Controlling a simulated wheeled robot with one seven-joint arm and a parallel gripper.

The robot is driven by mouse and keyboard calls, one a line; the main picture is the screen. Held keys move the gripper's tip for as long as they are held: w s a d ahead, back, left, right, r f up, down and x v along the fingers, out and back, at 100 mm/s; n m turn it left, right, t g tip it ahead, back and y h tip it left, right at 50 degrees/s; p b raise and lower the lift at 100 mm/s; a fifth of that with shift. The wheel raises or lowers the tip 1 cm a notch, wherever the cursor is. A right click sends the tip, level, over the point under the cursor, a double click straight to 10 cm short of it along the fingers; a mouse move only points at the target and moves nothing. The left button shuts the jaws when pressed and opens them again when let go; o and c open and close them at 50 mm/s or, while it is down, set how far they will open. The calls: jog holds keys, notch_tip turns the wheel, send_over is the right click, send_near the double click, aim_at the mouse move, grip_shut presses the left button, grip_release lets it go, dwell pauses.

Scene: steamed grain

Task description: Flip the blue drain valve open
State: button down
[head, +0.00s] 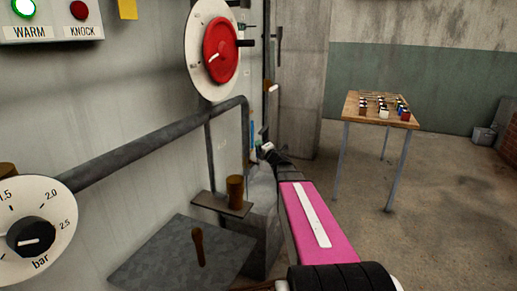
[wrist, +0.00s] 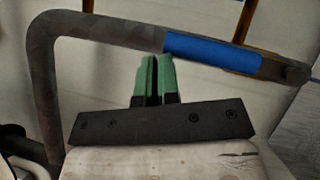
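A blue sleeve (wrist: 212,55) covers part of a dark grey bar in the wrist view, at the upper right; it looks like the blue valve's handle. In the head view only a thin blue strip (head: 252,132) shows beside the machine wall, and I cannot tell if it is the same part. My gripper (wrist: 155,58) has green fingers close together with nothing seen between them. The fingertips are just left of and below the blue sleeve; I cannot tell whether they touch the bar. My gripper is small and partly unclear in the head view (head: 264,147).
A thick grey pipe (head: 150,148) runs along the machine wall. A red dial (head: 221,48) and a bar gauge knob (head: 31,238) are on the wall. A small shelf (head: 220,203) holds a brown cylinder. A wooden table (head: 352,109) stands at the right, with open floor around it.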

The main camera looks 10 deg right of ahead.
jog(key=shift+w+d+r, duration=0.15)
jog(key=shift+w+d, duration=0.1)
jog(key=shift+w, duration=0.1)
dwell(0.3)
